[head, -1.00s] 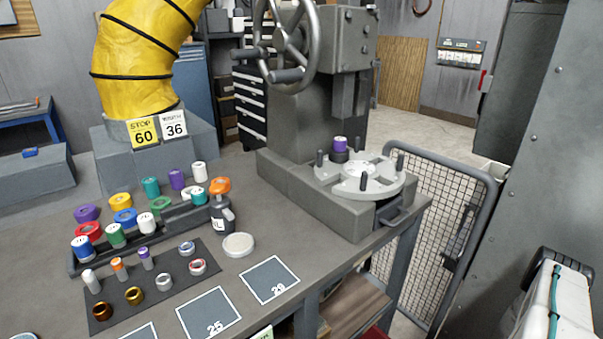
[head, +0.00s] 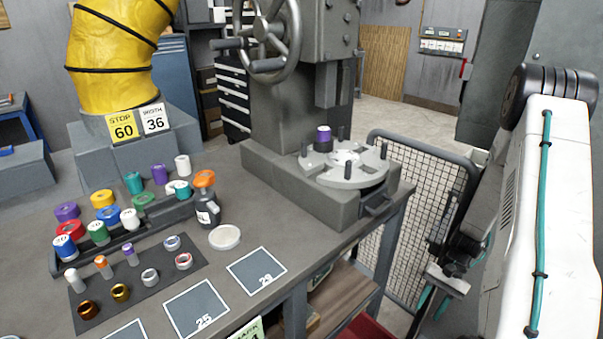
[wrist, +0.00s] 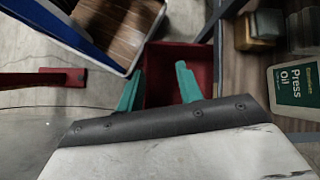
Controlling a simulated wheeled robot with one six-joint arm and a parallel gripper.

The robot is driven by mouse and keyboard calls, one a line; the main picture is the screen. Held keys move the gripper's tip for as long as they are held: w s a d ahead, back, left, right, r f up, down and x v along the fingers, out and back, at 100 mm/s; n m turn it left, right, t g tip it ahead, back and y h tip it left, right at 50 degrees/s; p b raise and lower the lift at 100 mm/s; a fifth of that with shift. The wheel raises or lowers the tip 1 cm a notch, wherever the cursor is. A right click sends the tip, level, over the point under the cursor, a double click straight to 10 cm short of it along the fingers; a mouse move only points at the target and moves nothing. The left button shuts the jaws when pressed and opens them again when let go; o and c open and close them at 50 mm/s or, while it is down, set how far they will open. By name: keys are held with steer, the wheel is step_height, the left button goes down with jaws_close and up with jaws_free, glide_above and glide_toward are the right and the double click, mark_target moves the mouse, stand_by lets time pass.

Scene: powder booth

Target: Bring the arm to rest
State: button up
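My arm stands at the right of the head view, a white link with a teal cable. My gripper (head: 432,304) hangs below it, right of the bench and in front of the mesh guard. In the wrist view, the two teal fingers of my gripper (wrist: 160,70) are spread apart with nothing between them. A dark red bin (wrist: 180,90) shows beyond the fingers, apart from them as far as I can tell.
The bench (head: 215,265) holds several coloured rolls, a dark mat (head: 125,298) and a press with a round plate (head: 345,172) bearing a purple-topped piece. A mesh guard (head: 400,200) stands beside it. A Press Oil container (wrist: 295,95) is right in the wrist view.

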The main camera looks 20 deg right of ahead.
steer(key=a+r+n+h, duration=0.1)
steer(key=a+r, duration=0.2)
steer(key=r, duration=0.4)
steer(key=a+r+n+g+h, duration=0.1)
steer(key=a+r, duration=0.2)
steer(key=r, duration=0.5)
steer(key=a+r+n+h, duration=0.1)
steer(key=a+r+n, duration=0.15)
steer(key=r, duration=0.45)
steer(key=s+a+r+n+t+h, duration=0.2)
steer(key=s+a+r, duration=0.3)
steer(key=a+r, duration=0.2)
steer(key=s+a+r+n+t+h, duration=0.2)
steer(key=s+a+r, duration=0.3)
steer(key=r, duration=0.6)
steer(key=shift+a+n+t, duration=0.65)
steer(key=shift+a+t, duration=0.15)
steer(key=shift+a, duration=0.35)
steer(key=shift+r, duration=0.1)
